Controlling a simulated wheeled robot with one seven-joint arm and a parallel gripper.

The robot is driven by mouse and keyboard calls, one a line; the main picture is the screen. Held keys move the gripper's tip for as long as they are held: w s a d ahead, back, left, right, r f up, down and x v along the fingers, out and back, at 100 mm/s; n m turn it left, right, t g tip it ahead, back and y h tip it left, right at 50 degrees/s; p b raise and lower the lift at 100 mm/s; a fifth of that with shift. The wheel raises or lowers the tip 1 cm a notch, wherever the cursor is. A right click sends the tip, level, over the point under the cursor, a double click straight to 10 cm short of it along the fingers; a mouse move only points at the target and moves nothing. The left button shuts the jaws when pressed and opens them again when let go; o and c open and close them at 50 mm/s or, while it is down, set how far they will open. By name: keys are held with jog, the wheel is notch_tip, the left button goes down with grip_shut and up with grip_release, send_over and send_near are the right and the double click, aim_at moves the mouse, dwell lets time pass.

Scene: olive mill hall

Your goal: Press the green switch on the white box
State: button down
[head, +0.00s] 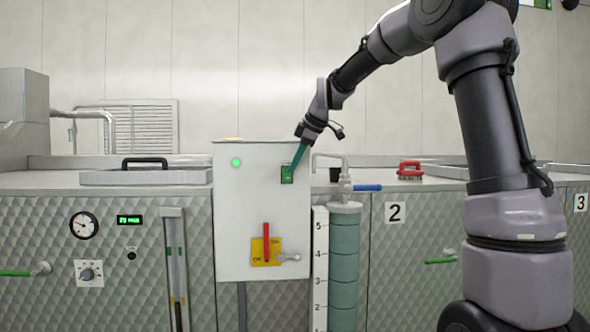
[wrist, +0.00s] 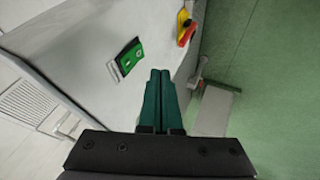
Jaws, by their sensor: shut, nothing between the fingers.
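The white box (head: 240,215) stands upright at the middle of the head view, and its pale face fills the upper middle of the wrist view. The green switch (head: 287,174) is near its upper right corner. It also shows in the wrist view (wrist: 130,57), up and left of my fingertips. My gripper (head: 296,166) is shut and empty, its green fingers pointing down by the switch in the head view. In the wrist view a gap in the picture shows between my fingertips (wrist: 160,72) and the switch. I cannot tell the distance to the box face.
A green lamp (head: 236,162) glows at the box's upper left. A red lever (head: 266,242) on a yellow plate sits lower on the box. A pipe and level column (head: 344,255) stand just right of it. A red brush (head: 410,170) lies on the counter.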

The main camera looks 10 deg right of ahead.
jog(key=v, duration=0.8)
jog(key=shift+s+d+f, duration=0.1)
